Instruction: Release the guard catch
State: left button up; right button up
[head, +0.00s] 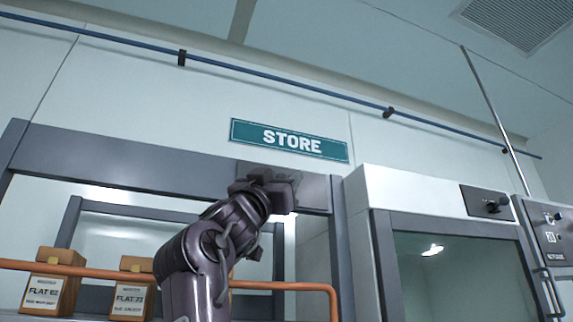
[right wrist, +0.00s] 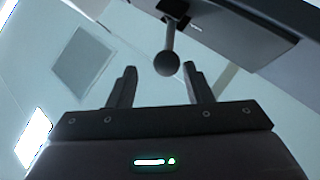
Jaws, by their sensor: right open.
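In the right wrist view a dark ball knob (right wrist: 167,63) hangs on a short rod from a dark mount under a grey panel (right wrist: 235,30); it looks like the guard catch. My right gripper (right wrist: 160,70) is open, and the knob appears between its fingertips, nearer the right finger. I cannot tell how far beyond the tips it is, and no contact shows. In the head view my right gripper (head: 267,180) is raised to the grey top beam of the frame below the STORE sign (head: 290,140). It hides the knob there. My left gripper is not in view.
An orange rail (head: 110,271) crosses the store opening at the lower left. Behind it stand labelled cardboard boxes (head: 50,292). A white cabinet with a glass front (head: 455,270) stands to the right. A blue pipe (head: 290,83) runs along the wall above.

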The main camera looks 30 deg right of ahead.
aim_at(286, 176)
jog(key=shift+w+d+r+p, duration=0.8)
jog(key=shift+w+d+r, duration=0.15)
jog(key=shift+d+r, duration=0.1)
jog(key=shift+w+d, duration=0.4)
jog(key=shift+s+r, duration=0.1)
jog(key=shift+s, duration=0.05)
jog(key=shift+s+a, duration=0.1)
jog(key=shift+a, duration=0.05)
jog(key=c, duration=1)
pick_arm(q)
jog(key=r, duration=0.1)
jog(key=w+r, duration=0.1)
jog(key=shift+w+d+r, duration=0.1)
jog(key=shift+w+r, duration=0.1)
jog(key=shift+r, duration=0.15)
